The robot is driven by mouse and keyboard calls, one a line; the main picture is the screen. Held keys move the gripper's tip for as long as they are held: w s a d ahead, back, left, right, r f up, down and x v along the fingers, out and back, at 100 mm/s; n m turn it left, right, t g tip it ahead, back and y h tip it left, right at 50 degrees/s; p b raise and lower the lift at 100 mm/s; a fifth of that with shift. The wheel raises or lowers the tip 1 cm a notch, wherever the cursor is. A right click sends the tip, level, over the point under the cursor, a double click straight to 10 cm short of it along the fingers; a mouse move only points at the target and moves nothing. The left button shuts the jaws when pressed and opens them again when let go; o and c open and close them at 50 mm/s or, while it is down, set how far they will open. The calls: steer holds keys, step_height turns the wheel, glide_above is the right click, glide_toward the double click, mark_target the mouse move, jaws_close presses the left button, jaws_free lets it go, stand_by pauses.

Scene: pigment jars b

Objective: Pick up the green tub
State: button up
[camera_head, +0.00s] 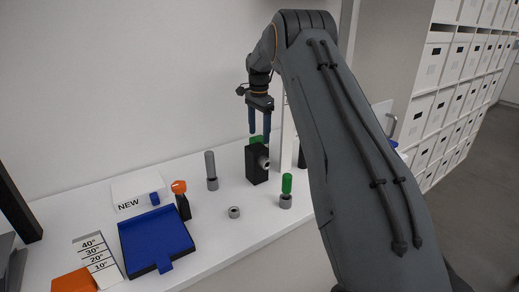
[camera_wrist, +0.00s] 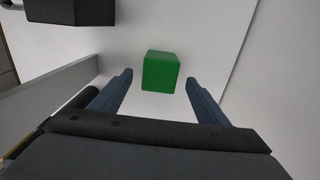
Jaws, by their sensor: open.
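The green tub (camera_wrist: 160,71) shows as a green block on the white surface in the wrist view, centred between my fingertips. In the head view a green piece (camera_head: 255,140), apparently the tub, shows behind a black box (camera_head: 257,164) that hides most of it. My gripper (camera_head: 259,137) points down above that spot, its two blue fingers apart. In the wrist view the open fingers (camera_wrist: 159,77) stand on either side of the tub with gaps, and nothing is held. I cannot tell how far the tips are above it.
A green-topped cylinder (camera_head: 286,186) stands front right of the black box. A grey cylinder (camera_head: 211,170), an orange-topped bottle (camera_head: 181,199), a small ring (camera_head: 234,212) and a blue tray (camera_head: 156,241) are to the left. A wall stands behind the table.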

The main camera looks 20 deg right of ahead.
steer(key=shift+f+p, duration=1.4)
steer(key=shift+f, duration=2.4)
steer(key=c, duration=1.2)
